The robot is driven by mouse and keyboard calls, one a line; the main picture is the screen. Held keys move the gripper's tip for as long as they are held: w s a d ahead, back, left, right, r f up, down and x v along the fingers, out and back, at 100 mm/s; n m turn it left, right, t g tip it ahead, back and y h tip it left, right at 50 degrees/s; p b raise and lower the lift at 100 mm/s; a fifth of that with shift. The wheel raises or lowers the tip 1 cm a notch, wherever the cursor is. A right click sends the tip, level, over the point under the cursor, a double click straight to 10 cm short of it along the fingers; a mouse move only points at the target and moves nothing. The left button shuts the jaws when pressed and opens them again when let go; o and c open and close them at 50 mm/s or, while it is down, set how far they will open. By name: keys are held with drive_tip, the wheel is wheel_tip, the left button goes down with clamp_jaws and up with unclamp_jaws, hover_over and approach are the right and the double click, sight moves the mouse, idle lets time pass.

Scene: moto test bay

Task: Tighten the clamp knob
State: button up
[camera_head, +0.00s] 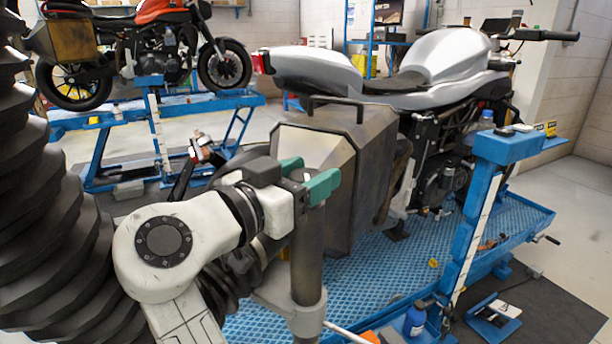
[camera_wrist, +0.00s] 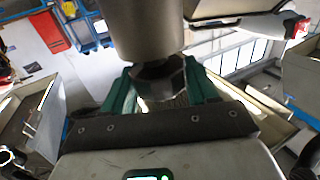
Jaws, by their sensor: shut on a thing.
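My gripper (camera_head: 306,174) has green fingers and is at the top of a dark upright post (camera_head: 307,245) in the head view. In the wrist view, the green fingers of my gripper (camera_wrist: 160,88) are on either side of a dark, faceted clamp knob (camera_wrist: 158,76) and are shut on it. A thick grey cylinder (camera_wrist: 145,28) is right beyond the knob and covers part of it. In the head view the knob is mostly hidden by the fingers, so its turn angle cannot be told.
A silver motorcycle (camera_head: 440,62) with a metal side case (camera_head: 365,165) stands on a blue lift (camera_head: 380,285) close behind my gripper. A blue post (camera_head: 480,195) rises at the right. An orange motorcycle (camera_head: 160,35) stands on another lift behind. Floor at far right is clear.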

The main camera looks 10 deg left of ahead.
drive_tip(key=o, duration=0.9)
drive_tip(key=shift+o, duration=0.2)
drive_tip(key=v, duration=1)
drive_tip(key=shift+s+a+b, duration=0.25)
drive_tip(key=shift+b, duration=0.15)
drive_tip(key=shift+f, duration=0.1)
